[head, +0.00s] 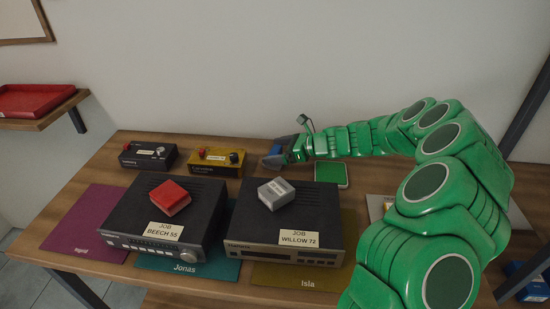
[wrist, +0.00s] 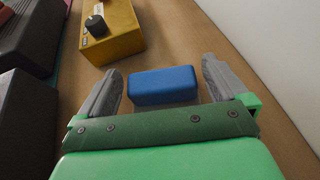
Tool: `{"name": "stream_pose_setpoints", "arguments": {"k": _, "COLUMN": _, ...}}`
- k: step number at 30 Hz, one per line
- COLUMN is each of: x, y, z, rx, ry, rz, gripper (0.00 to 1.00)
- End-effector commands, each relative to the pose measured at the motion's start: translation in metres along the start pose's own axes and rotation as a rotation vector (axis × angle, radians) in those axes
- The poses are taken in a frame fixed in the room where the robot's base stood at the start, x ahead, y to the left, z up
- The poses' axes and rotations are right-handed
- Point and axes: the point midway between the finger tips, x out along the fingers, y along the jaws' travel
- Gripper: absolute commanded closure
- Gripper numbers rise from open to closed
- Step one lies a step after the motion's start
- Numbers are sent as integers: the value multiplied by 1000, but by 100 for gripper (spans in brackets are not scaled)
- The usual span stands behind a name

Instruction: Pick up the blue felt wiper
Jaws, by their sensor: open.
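The blue felt wiper (wrist: 163,86) is a small blue block on the wooden table, close to the back wall. In the wrist view it lies between the two fingers of my gripper (wrist: 164,88), with gaps on both sides. The gap is narrower on the right finger's side. In the head view my gripper (head: 284,152) is at the back of the table, with a bit of the blue wiper (head: 276,149) showing beside the fingers. My gripper is open and holds nothing.
A yellow box with knobs (head: 216,161) stands just left of my gripper, with a black box (head: 148,156) farther left. Two dark hi-fi units stand in front, carrying a red block (head: 169,197) and a grey block (head: 276,193). A green-topped pad (head: 331,173) lies under my arm.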

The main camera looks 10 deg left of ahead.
Motion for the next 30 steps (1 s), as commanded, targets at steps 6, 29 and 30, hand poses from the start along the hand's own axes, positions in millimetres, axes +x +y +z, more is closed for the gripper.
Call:
{"name": "stream_pose_setpoints", "arguments": {"k": 6, "x": 21, "y": 0, "z": 0, "rx": -1, "ry": 0, "rz": 1, "gripper": 0}}
{"name": "stream_pose_setpoints", "arguments": {"k": 29, "x": 26, "y": 0, "z": 0, "rx": 1, "ry": 0, "rz": 0, "gripper": 47}}
{"name": "stream_pose_setpoints", "arguments": {"k": 30, "x": 26, "y": 0, "z": 0, "rx": 1, "ry": 0, "rz": 0, "gripper": 47}}
